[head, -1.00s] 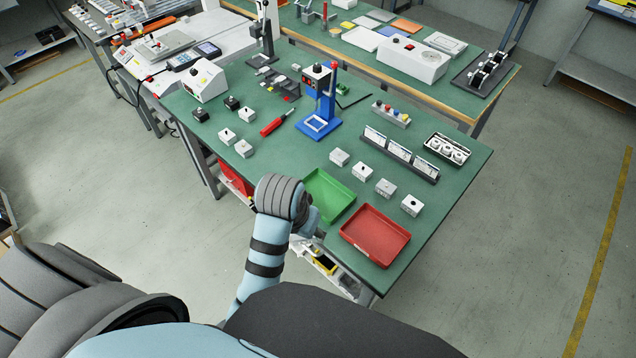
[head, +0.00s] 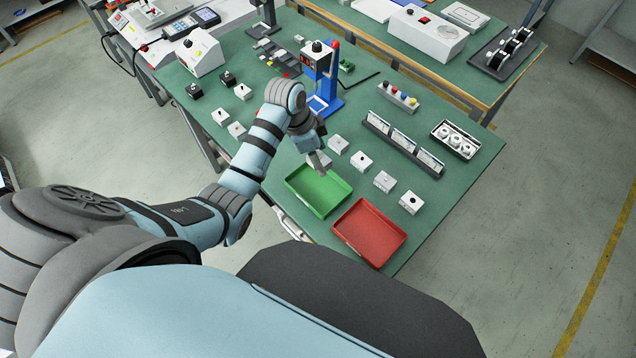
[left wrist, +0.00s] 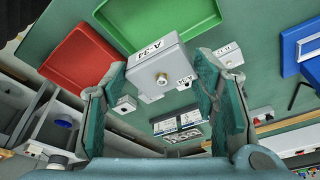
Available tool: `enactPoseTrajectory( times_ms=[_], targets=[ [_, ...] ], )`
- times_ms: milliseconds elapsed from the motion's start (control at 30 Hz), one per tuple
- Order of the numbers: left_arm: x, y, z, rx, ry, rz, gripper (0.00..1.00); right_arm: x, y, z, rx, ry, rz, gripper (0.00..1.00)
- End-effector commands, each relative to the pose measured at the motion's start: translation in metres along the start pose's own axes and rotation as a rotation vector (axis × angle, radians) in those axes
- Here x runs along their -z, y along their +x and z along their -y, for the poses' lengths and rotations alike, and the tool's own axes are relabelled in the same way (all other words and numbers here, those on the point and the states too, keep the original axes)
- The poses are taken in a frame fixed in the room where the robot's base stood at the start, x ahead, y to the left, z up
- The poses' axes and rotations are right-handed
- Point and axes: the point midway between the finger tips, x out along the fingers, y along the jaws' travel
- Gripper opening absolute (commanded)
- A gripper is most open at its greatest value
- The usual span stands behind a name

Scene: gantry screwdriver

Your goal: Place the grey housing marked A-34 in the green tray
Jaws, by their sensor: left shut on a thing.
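My left gripper (left wrist: 160,95) is shut on a grey housing (left wrist: 158,68) with A-34 printed on it. The housing sits between the two teal finger pads in the left wrist view. In the head view the gripper (head: 318,155) points down at the far corner of the green tray (head: 326,210), and the held housing is small there. The inside of the green tray looks empty. The tray also shows at the top of the left wrist view (left wrist: 195,20). My right gripper is not in view.
A red tray (head: 368,232) stands right of the green one, also empty. Several similar housings, one of them here (head: 361,162), stand in a row behind the trays. A blue press stand (head: 325,90) and a label rack (head: 402,146) stand farther back.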

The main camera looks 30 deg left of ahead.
Motion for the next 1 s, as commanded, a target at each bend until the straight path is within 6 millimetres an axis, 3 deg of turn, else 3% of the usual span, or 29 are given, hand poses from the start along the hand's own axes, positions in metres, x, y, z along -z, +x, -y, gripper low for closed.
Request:
enactPoseTrajectory(
  times_ms=[33,100,200,500,700,733,833,1000],
  targets=[
    [-0.007,0.024,-0.002,-0.005,-0.003,0.002,0.18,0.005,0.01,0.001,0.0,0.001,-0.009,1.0],
    [-0.013,0.049,-0.002,-0.004,-0.001,0.002,0.18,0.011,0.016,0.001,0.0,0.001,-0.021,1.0],
    [-0.02,0.073,-0.002,-0.002,0.0,0.001,0.18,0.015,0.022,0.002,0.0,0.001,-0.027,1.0],
    [-0.033,0.119,-0.003,0.0,-0.001,0.001,0.18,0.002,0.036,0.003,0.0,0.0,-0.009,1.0],
    [-0.033,0.119,-0.003,0.001,0.0,0.0,0.18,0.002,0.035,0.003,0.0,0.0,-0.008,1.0],
    [-0.033,0.119,-0.003,0.001,-0.001,0.0,0.59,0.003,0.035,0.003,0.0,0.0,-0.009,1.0],
    [-0.033,0.118,-0.003,0.0,-0.001,0.0,0.75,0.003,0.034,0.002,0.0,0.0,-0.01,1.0],
    [-0.033,0.118,-0.003,0.001,-0.001,0.0,0.76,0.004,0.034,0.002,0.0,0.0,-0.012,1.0]
  ],
)
